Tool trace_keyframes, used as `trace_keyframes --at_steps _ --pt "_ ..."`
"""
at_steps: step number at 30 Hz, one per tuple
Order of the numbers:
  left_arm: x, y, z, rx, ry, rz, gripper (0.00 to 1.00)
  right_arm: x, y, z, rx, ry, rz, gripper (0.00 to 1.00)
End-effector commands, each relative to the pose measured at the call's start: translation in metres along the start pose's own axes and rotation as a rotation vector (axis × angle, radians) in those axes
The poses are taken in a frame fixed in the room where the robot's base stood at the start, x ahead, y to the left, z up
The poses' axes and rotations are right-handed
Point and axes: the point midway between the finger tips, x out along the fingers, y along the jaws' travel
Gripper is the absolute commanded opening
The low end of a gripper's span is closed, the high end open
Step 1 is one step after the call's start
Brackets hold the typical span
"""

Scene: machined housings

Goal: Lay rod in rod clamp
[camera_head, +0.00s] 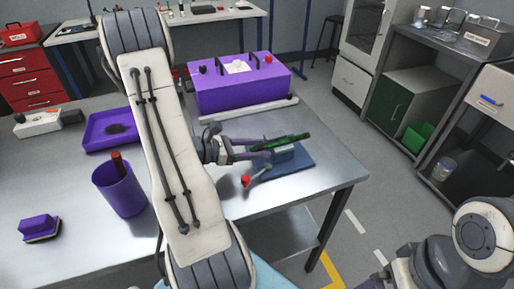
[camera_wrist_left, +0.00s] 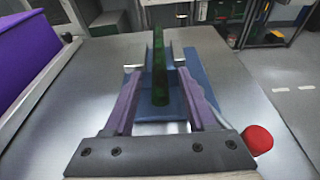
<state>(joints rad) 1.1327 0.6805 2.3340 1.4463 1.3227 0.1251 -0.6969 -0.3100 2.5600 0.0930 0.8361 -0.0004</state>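The green rod (camera_head: 290,140) lies along the top of the rod clamp, whose grey block (camera_head: 284,153) sits on a blue base (camera_head: 292,166). A red knob (camera_head: 245,180) ends the clamp's lever on the near left side. My left gripper (camera_head: 266,149) is at the rod's left end. In the left wrist view, my left gripper's purple fingers (camera_wrist_left: 160,80) stand apart, with the green rod (camera_wrist_left: 160,70) between them and a visible gap on each side. How deep the rod sits in the clamp is hard to tell. My right gripper is not in view.
A purple box (camera_head: 238,90) stands behind the clamp, with a pale bar (camera_head: 250,110) before it. A purple tray (camera_head: 95,138), a purple cup (camera_head: 120,192) and a purple block (camera_head: 38,227) are on the left. The table's right edge is close to the clamp.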

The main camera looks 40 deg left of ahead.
Motion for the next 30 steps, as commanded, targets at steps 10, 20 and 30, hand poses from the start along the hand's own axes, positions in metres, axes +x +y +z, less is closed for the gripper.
trace_keyframes --at_steps 10,20,30 --pt "-0.005 0.001 0.019 0.004 0.000 0.002 0.57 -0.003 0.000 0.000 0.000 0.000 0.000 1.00" --pt "0.005 -0.042 0.074 0.004 0.001 -0.004 0.57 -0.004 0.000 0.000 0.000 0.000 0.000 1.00" --pt "0.018 -0.063 0.086 0.011 0.000 0.000 0.57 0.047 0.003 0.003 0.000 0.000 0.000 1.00"
